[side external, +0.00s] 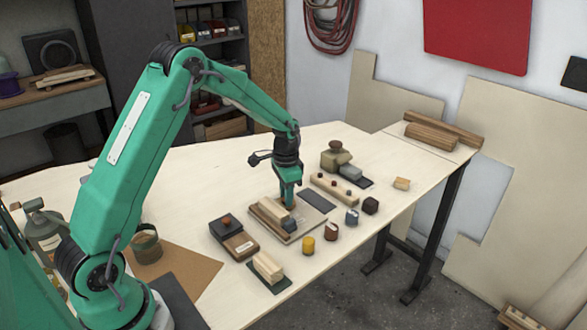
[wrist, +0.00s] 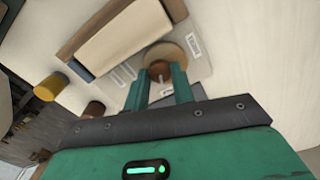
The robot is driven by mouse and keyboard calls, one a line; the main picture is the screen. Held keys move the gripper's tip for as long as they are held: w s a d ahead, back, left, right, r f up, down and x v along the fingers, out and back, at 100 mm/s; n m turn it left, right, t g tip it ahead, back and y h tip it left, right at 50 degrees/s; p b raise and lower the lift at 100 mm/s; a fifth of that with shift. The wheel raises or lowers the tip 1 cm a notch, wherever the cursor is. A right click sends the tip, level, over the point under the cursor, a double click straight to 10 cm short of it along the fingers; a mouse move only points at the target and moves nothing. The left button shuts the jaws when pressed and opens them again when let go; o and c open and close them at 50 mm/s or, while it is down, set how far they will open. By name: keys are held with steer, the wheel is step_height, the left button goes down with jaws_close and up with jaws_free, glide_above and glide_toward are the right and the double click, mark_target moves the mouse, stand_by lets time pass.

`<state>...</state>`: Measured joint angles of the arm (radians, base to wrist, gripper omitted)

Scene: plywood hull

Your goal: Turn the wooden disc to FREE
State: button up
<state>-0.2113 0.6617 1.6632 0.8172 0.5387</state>
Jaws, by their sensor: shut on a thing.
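The wooden disc (wrist: 178,52) lies on a pale board, seen in the wrist view just beyond my fingertips. A darker brown round knob (wrist: 158,68) stands on the disc. My gripper (wrist: 160,76) has its two green fingers on either side of the knob and is shut on it. Small white labels with dark marks (wrist: 194,46) lie around the disc, too small to read. In the side external view my gripper (side external: 287,199) points down at the board (side external: 305,222). There the disc is hidden by my gripper and the blocks in front of it.
A long pale block with brown strips (wrist: 125,38) lies close to the disc. A yellow cylinder (side external: 308,245), a brown piece (side external: 331,231) and a dark box (side external: 226,228) stand near the board. A row of knobs on a bar (side external: 333,189) is behind.

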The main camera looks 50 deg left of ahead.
stand_by(0.3)
steer(key=o, duration=0.7)
steer(key=shift+r, duration=3.95)
